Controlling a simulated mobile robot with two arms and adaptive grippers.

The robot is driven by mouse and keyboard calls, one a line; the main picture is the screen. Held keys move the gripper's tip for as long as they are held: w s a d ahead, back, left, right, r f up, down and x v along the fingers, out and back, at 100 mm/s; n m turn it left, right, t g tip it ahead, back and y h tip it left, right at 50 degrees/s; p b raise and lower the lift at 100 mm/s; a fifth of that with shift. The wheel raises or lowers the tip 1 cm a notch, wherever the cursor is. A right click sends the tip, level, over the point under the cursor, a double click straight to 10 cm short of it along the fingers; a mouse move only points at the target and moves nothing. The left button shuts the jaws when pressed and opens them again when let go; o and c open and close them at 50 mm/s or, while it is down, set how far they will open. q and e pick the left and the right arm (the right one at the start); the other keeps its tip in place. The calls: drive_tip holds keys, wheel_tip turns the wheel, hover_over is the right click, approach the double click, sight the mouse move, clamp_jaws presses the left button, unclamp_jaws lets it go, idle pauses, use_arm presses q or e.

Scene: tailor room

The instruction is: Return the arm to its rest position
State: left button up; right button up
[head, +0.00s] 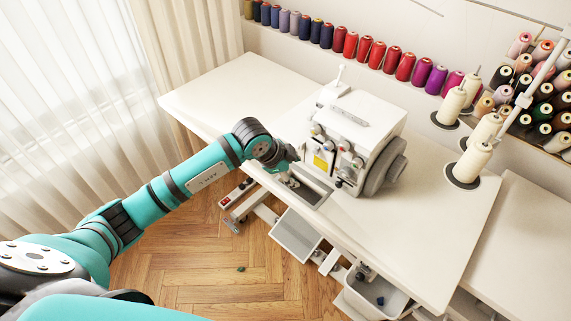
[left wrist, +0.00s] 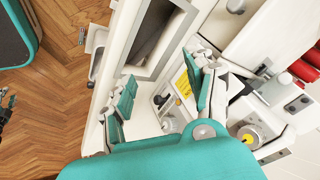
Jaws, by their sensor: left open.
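My left arm (head: 190,180) is teal and reaches in from the left over the white sewing table. Its gripper (head: 288,170) is at the front left of the white sewing machine (head: 345,138), close to the machine's face. In the left wrist view the two teal-padded fingers (left wrist: 165,88) are spread wide apart with nothing held between them. The machine's face, with a yellow label and knobs, shows behind and beside the right finger. Whether a finger touches the machine I cannot tell. My right gripper cannot be made out in either view.
White thread cones (head: 451,105) stand on the table (head: 420,235) right of the machine. A row of coloured spools (head: 350,45) lines the back shelf. A grey tray (head: 297,235) and a bin (head: 372,300) are below the table edge. The table's left end is clear.

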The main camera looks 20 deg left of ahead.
use_arm(q)
drive_tip(key=v, duration=0.5)
drive_tip(key=shift+s+r, duration=0.1)
drive_tip(key=shift+r, duration=0.05)
idle(0.8)
